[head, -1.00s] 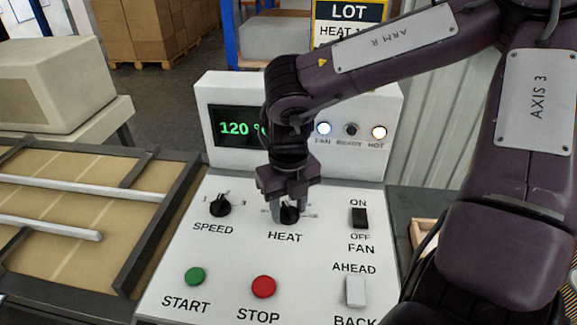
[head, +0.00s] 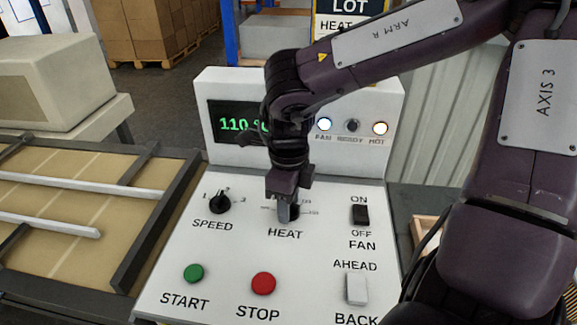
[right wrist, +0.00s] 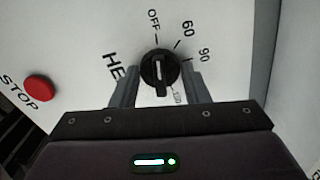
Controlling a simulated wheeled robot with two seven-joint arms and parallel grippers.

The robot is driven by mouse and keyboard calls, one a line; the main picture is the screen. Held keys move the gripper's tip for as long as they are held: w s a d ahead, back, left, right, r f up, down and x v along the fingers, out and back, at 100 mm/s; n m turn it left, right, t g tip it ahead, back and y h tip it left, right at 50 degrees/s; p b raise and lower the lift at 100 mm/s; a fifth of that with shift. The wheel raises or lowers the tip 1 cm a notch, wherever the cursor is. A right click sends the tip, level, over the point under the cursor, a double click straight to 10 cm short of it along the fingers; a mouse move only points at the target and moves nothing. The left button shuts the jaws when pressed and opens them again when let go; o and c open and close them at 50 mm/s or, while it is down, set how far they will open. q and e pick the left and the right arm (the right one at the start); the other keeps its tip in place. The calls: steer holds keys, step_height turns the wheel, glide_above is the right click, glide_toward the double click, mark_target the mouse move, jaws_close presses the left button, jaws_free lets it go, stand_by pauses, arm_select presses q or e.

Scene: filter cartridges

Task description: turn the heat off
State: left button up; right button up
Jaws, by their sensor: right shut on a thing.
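The black HEAT knob (head: 293,212) sits on the white sloping panel, partly hidden by my right gripper (head: 286,212). In the right wrist view the knob (right wrist: 160,68) is between the fingers of my right gripper (right wrist: 160,86), which is shut on it. Its raised bar runs roughly up and down in that view, with OFF above, 60 and 90 at upper right, and another mark at the lower right, partly hidden. The green display (head: 229,124) reads about 110, its right part covered by my arm. My left gripper is not in view.
The SPEED knob (head: 220,204) is left of HEAT. The FAN switch (head: 360,215) is to the right, and the AHEAD/BACK switch (head: 356,288) below it. The green START (head: 194,273) and red STOP (head: 263,284) buttons are nearer. The HOT lamp (head: 380,128) is lit.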

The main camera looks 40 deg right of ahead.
steer(key=shift+w+r+n, duration=0.1)
steer(key=shift+n, duration=0.2)
steer(key=o, duration=1)
step_height(320, 180, up, 8)
steer(key=shift+f, duration=0.15)
stand_by(0.5)
